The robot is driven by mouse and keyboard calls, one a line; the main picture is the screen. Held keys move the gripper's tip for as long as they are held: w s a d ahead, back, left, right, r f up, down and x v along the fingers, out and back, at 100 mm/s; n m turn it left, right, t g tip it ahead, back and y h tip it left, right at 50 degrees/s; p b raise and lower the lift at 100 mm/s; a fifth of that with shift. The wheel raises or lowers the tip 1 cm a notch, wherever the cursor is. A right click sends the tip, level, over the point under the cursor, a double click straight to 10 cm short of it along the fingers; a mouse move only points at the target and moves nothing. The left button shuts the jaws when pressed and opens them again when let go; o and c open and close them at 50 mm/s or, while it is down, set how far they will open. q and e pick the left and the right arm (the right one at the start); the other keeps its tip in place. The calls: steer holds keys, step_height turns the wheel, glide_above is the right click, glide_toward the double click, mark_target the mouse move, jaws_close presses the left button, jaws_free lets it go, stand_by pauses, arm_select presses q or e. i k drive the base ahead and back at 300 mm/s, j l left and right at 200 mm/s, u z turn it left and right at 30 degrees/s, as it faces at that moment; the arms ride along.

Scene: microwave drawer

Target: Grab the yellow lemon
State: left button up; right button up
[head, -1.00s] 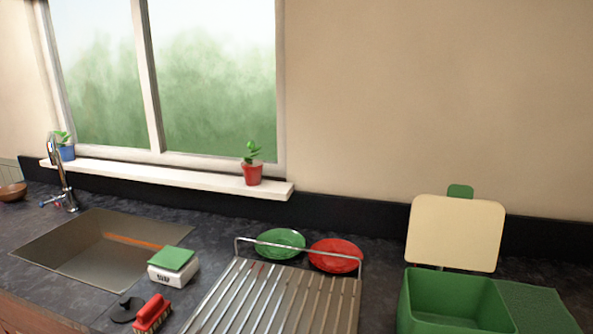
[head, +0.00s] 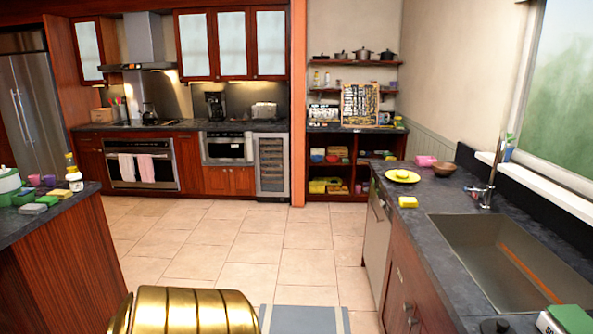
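A yellow plate (head: 411,180) lies on the dark counter at the right. A small rounded yellow thing (head: 402,173) is on it and may be the lemon, but it is too small to be sure. Neither my left nor my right gripper is in view.
A yellow block (head: 408,202), a pink item (head: 427,161) and a brown bowl (head: 445,169) are on the same counter, beside the sink (head: 515,262). An island (head: 60,250) with small items stands at the left.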

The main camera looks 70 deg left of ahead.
mark_target(402, 174)
steer(key=u, duration=1.55)
steer(key=i+j+u, duration=0.25)
steer(key=i, duration=0.2)
steer(key=i+u, duration=0.35)
steer(key=i, duration=1.4)
steer(key=i+j+z, duration=0.1)
steer(key=i+z, duration=0.3)
steer(key=i, duration=0.15)
steer(key=i+j+z, duration=0.25)
steer(key=i+z, duration=0.2)
steer(key=i, duration=0.05)
